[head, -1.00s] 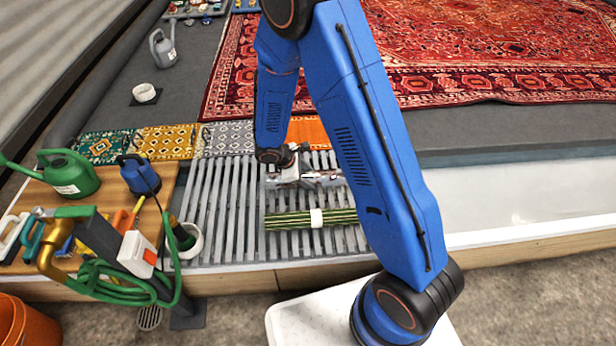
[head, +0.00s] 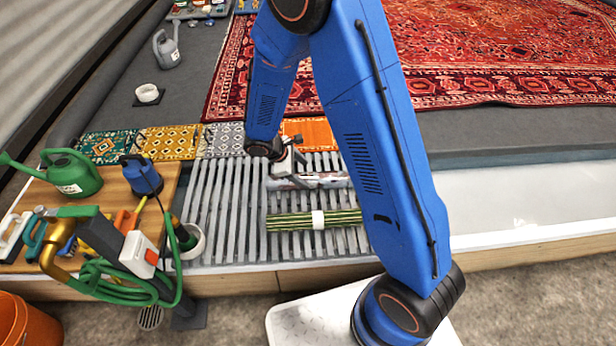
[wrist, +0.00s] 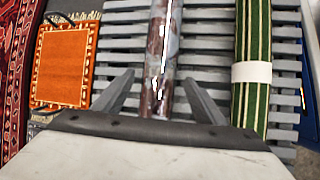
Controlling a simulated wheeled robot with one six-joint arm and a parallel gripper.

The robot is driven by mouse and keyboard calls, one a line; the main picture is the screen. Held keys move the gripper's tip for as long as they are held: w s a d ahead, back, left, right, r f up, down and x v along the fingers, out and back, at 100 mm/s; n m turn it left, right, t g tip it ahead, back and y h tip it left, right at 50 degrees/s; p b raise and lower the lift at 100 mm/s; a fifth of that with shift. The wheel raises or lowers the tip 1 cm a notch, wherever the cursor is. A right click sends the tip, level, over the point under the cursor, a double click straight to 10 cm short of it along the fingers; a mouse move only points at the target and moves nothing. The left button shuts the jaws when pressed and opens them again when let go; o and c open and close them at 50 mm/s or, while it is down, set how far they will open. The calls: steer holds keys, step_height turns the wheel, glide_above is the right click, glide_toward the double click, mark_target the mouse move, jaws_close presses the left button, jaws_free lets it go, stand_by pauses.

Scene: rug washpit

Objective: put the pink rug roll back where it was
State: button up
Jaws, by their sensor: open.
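A rolled rug in mottled pinkish grey and dark red (head: 333,180) lies on the grey slatted rack (head: 215,215), behind the green-striped roll; it looks like the pink rug roll. In the wrist view the same roll (wrist: 164,45) runs up the picture between my fingers. My gripper (wrist: 158,85) is open, one finger on each side of the roll, with no clear grip on it. In the head view my gripper (head: 284,172) is at the roll's left part and partly hides it.
A green-and-cream striped roll (head: 285,223) with a white band lies parallel in front, close to my right finger in the wrist view. Small flat rugs, including an orange one (wrist: 62,65), lie behind the rack. A wooden board with tools (head: 115,195) stands left.

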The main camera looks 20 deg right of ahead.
steer(key=w+v, duration=0.1)
steer(key=v, duration=0.5)
steer(key=s+d+r+m+y, duration=0.1)
steer(key=s+d+r+m, duration=0.4)
steer(key=r, duration=0.4)
steer(key=s+d+r+m+y, duration=0.2)
steer(key=s+d+r, duration=0.4)
steer(key=r, duration=0.4)
steer(key=s+d+r+m+t+y, duration=0.1)
steer(key=s+r+m, duration=0.2)
steer(key=s, duration=0.6)
steer(key=s+d+r+m+t+y, duration=0.1)
steer(key=s+r+m, duration=0.3)
steer(key=s, duration=0.6)
steer(key=shift+d+r+m+t+y, duration=0.3)
steer(key=shift+d+r+t+y, duration=0.15)
steer(key=shift+r+t, duration=0.45)
